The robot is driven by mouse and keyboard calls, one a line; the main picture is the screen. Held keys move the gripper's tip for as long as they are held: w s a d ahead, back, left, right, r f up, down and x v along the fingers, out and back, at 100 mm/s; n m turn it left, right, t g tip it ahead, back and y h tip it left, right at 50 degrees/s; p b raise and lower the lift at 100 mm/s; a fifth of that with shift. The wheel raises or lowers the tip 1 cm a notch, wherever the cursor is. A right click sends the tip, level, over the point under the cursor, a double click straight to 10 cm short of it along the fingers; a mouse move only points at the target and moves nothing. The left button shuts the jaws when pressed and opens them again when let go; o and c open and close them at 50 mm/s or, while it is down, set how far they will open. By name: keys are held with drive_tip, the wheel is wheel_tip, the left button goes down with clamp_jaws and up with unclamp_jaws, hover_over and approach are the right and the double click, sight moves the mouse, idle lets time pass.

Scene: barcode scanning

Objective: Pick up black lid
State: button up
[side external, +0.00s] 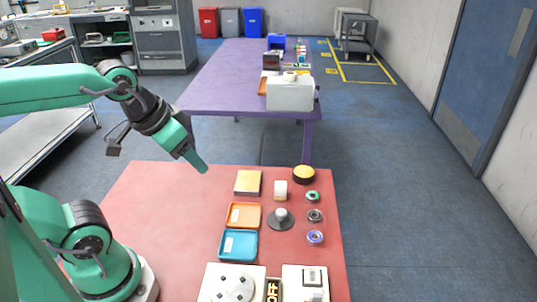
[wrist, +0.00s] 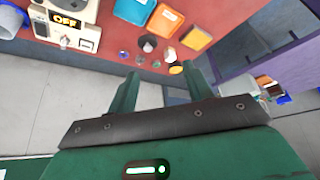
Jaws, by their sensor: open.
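The black lid (side external: 280,222), a dark round disc with a pale grey knob on top, lies on the red table to the right of the trays. In the wrist view the lid (wrist: 148,43) is small, beyond my fingertips. My gripper (side external: 201,167) is raised over the far left part of the table, left of and well apart from the lid. In the wrist view my gripper (wrist: 161,71) has its two fingers spread wide with nothing between them.
An orange tray (side external: 243,215), a blue tray (side external: 238,245) and a yellow-topped box (side external: 247,182) stand left of the lid. A white item (side external: 280,190), a black yellow-topped puck (side external: 304,174) and several small rolls are nearby. The table's left part is clear.

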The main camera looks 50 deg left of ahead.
drive_tip(key=w, duration=0.1)
drive_tip(key=n+g, duration=0.4)
drive_tip(key=g, duration=0.1)
hover_over(281, 212)
wheel_tip(281, 212, down, 14)
drive_tip(key=shift+a+f, duration=0.1)
drive_tip(key=shift+f, duration=0.05)
drive_tip(key=shift+w+f+n+g, duration=0.15)
drive_tip(key=shift+f+n+g, duration=0.15)
drive_tip(key=shift+f, duration=1.4)
drive_tip(key=shift+f, duration=0.1)
drive_tip(key=shift+f, duration=2.55)
